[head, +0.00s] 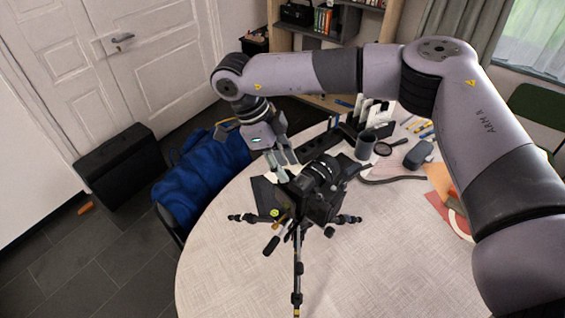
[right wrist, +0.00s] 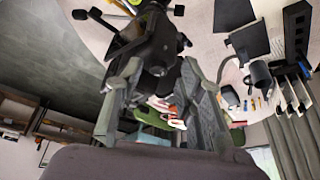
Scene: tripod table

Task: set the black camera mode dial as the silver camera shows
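The black camera (head: 322,180) sits on a black tripod (head: 298,245) that stands on the round table. My right gripper (head: 284,168) reaches down at the camera's left side, its fingers spread. In the right wrist view my two fingertips (right wrist: 160,68) are apart, with a dark part of the black camera (right wrist: 157,45) showing between and beyond them. I cannot tell whether they touch it. The mode dial and its setting are too small or hidden to make out. I cannot make out a silver camera in either view. My left gripper is not in view.
The round table (head: 390,260) is clear at the front. A dark cup (head: 365,146), a magnifying glass (head: 384,149), a grey item (head: 418,155) and papers lie at the back right. A blue cloth (head: 205,175) hangs over a chair at the left.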

